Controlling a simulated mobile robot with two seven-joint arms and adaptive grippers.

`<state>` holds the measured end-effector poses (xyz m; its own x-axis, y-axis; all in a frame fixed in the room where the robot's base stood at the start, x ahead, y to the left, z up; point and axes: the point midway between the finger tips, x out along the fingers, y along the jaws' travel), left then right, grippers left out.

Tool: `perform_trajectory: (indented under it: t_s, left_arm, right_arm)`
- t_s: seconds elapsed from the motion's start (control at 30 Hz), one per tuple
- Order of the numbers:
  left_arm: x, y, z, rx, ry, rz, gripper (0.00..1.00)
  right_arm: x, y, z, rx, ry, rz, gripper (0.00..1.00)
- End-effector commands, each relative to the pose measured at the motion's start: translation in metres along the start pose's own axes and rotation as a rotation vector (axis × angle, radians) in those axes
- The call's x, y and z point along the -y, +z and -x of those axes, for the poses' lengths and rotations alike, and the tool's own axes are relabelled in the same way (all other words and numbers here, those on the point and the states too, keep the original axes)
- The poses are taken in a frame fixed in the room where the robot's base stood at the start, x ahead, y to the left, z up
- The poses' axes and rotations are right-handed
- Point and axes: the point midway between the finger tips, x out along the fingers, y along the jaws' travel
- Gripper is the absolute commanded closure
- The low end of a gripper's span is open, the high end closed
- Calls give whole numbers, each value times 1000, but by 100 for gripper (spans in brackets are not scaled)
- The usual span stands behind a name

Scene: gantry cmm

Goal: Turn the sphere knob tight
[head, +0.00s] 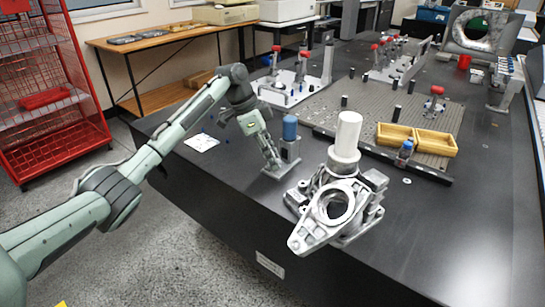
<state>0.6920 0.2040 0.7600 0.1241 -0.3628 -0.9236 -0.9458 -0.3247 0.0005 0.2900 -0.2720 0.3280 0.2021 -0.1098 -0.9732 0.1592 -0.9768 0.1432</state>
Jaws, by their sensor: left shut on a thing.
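My left gripper (272,161) reaches down from the left onto the near left part of the dark table. It is shut at the left side of a small grey stand (291,151) with a blue cylindrical top (290,128). The sphere knob is too small to make out and is hidden by the fingers, which are closed on it low beside the stand. The stand is upright on the table. My right gripper is not in view.
A large metal casting (298,237) with a white cylinder (347,134) above it stands close right of the stand. Behind are a grooved plate (350,97), a yellow tray (440,151) and red-knobbed clamps (437,91). A paper (201,142) lies left. The front right table is clear.

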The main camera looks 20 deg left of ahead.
Motion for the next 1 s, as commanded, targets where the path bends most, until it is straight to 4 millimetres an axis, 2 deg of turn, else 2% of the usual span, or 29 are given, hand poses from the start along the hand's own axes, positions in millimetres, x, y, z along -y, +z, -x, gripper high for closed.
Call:
perform_trajectory:
  t_s: [0.33,0.9,0.93,1.0]
  left_arm:
    - [2,-1,0,0,58,-140,100]
    - [2,-1,-1,1,70,-168,100]
    - [2,-1,-1,1,70,-168,76]
    - [2,-1,-1,1,70,-168,70]
  right_arm:
    - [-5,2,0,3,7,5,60]
    - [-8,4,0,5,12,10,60]
    - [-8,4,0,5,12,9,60]
    - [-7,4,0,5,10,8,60]
